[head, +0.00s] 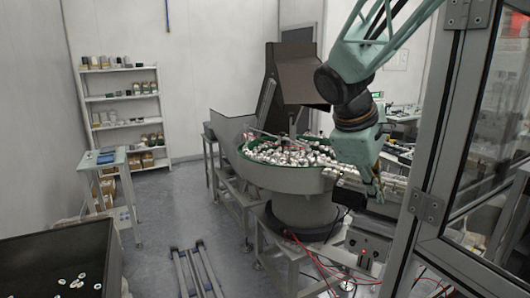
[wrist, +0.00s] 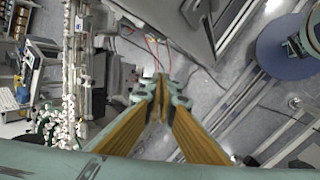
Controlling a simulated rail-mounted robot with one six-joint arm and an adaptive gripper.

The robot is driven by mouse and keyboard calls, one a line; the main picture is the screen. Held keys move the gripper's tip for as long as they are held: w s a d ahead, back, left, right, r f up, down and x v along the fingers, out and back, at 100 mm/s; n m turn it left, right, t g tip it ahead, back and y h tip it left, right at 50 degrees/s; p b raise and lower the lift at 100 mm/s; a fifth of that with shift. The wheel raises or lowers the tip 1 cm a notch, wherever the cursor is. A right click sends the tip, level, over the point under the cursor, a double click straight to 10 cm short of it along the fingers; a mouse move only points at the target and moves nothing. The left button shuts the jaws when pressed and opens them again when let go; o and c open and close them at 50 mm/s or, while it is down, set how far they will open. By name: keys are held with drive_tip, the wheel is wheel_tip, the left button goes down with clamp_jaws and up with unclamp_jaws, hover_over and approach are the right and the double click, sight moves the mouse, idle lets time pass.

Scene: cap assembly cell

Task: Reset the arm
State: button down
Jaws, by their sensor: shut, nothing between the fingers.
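My arm reaches down from the upper right in the head view, in front of the bowl feeder. My gripper (head: 376,190) hangs at its lower end, beside the right side of the bowl and close to the feeder track. In the wrist view my gripper (wrist: 160,88) is shut, with its yellow-brown fingers meeting at the tips and nothing between them. Red cables and grey floor show beyond the tips.
The green-lined bowl feeder (head: 295,178) holds many white and red caps. A cap-filled track (wrist: 68,90) runs along the left in the wrist view. A framed glass door (head: 486,120) stands at the right. A black bin (head: 50,250) with several caps stands at the lower left.

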drive_tip(key=s+a+r+m+t+y+p, duration=0.1)
drive_tip(key=s+a+r+m+t+y, duration=0.2)
drive_tip(key=s+a+r, duration=0.4)
drive_tip(key=s+a+r+m+t+y+p, duration=0.1)
drive_tip(key=s+a+r+m+y, duration=0.1)
drive_tip(key=s+a+r+m, duration=0.55)
drive_tip(key=s+d+f+g, duration=0.1)
drive_tip(key=s+d+f, duration=0.1)
drive_tip(key=s, duration=0.5)
drive_tip(key=s+d+f, duration=0.3)
drive_tip(key=s+f, duration=0.1)
drive_tip(key=s, duration=0.2)
drive_tip(key=s+d+f+g, duration=0.1)
drive_tip(key=s+d+f, duration=0.1)
drive_tip(key=s+f, duration=0.2)
drive_tip(key=s, duration=0.3)
drive_tip(key=shift+s+d+g+p, duration=0.15)
drive_tip(key=shift+s+g+p, duration=0.15)
drive_tip(key=shift+s+p, duration=0.05)
